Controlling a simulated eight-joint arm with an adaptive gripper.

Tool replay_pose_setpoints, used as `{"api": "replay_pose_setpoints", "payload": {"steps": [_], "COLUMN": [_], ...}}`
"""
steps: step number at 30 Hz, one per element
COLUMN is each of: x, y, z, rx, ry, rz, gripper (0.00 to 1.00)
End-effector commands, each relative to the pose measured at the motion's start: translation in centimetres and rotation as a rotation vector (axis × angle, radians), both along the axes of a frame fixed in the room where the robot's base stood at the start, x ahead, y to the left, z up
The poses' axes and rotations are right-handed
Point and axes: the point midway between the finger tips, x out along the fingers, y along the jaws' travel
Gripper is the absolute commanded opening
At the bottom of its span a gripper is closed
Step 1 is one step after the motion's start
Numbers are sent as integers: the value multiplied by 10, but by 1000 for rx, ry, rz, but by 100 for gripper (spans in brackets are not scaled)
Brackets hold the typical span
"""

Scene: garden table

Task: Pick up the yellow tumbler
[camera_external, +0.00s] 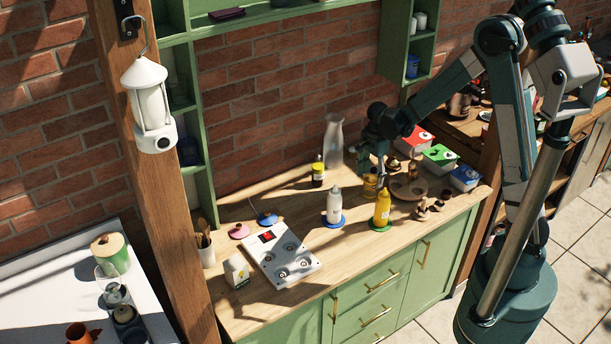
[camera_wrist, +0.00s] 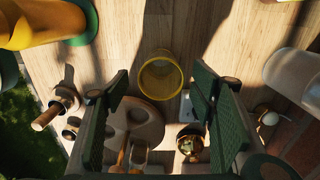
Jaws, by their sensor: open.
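The yellow tumbler (camera_wrist: 160,78) is see-through and amber-tinted. In the wrist view it stands on the wooden counter, seen from above into its open mouth, just beyond and between the fingertips. It also shows in the external view (camera_external: 370,184), below my gripper (camera_external: 378,165) and partly hidden by it. In the wrist view my gripper (camera_wrist: 159,83) is open, with one green padded finger on each side of the tumbler's line. No contact shows between the fingers and the tumbler.
A yellow bottle (camera_external: 382,208) on a green coaster stands near the tumbler, with a white bottle (camera_external: 334,205) to its left. A round wooden board (camera_external: 409,188) lies to the right. A tall clear vase (camera_external: 333,142) stands behind. Coloured boxes (camera_external: 439,157) line the right side.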

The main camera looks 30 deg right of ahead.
Motion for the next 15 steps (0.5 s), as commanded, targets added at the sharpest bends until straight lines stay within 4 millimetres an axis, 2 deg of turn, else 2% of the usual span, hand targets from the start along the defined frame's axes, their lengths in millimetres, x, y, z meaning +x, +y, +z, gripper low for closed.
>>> {"api": "replay_pose_setpoints", "payload": {"steps": [9, 15], "x": [2, 2], "y": [-1, -1], "z": [-30, -40], "rx": [0, 0], "ry": [0, 0], "rz": [0, 0], "gripper": [56, 56]}}
